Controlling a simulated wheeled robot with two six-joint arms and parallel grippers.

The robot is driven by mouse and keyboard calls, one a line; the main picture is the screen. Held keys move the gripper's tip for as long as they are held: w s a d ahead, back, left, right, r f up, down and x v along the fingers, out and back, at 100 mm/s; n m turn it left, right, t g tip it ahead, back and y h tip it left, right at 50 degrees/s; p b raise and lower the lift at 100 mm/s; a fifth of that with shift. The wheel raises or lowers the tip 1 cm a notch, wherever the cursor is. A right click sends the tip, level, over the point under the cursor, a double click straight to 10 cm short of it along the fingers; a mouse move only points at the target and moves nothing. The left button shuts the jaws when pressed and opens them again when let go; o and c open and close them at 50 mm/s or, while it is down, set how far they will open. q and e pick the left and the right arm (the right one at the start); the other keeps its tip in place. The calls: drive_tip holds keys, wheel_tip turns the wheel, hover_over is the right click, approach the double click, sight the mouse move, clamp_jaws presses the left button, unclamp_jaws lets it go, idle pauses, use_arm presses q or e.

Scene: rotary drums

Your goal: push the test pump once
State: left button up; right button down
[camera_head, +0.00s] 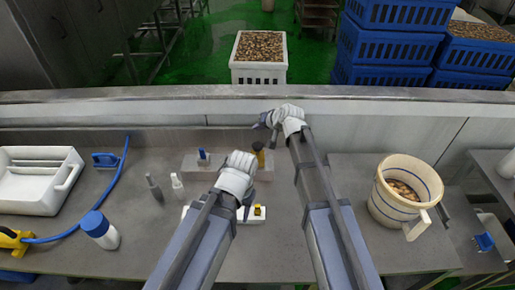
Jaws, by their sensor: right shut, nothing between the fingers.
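A grey block (190,166) on the counter carries a small blue-topped piece (203,157) and a dark piece with a yellow-brown top (258,153). I cannot tell for sure which piece is the test pump. My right gripper (266,129) is shut and empty, above and behind the yellow-brown-topped piece, apart from it in the picture. My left gripper (246,208) is in front of the block with its fingers pointing down; whether it is open or shut is unclear. A white tray with a small yellow piece (258,211) is partly hidden behind my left gripper.
Small bottles (177,186) and a blue-capped white bottle (101,230) stand left. A white basin (38,179) and blue hose (105,192) lie farther left. A cream bucket (401,188) stands right. A raised ledge (400,96) runs behind the counter.

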sight(258, 145)
use_arm(q)
drive_tip(key=shift+f+b, duration=2.5)
drive_tip(key=shift+f, duration=0.5)
use_arm(e)
drive_tip(key=shift+f, duration=3.05)
use_arm(q)
drive_tip(key=shift+f, duration=0.15)
use_arm(e)
drive_tip(key=shift+f, duration=0.15)
use_arm(q)
drive_tip(key=shift+f+b, duration=0.25)
drive_tip(key=shift+b, duration=0.2)
use_arm(e)
drive_tip(key=shift+f, duration=0.25)
use_arm(q)
drive_tip(key=shift+f+b, duration=1.4)
drive_tip(key=shift+f, duration=0.05)
use_arm(e)
drive_tip(key=shift+f, duration=1.45)
use_arm(q)
drive_tip(key=shift+r, duration=0.1)
use_arm(e)
drive_tip(key=shift+r, duration=0.1)
use_arm(q)
drive_tip(key=shift+r+p, duration=1.75)
drive_tip(key=shift+p, duration=0.1)
use_arm(e)
drive_tip(key=shift+r, duration=1.8)
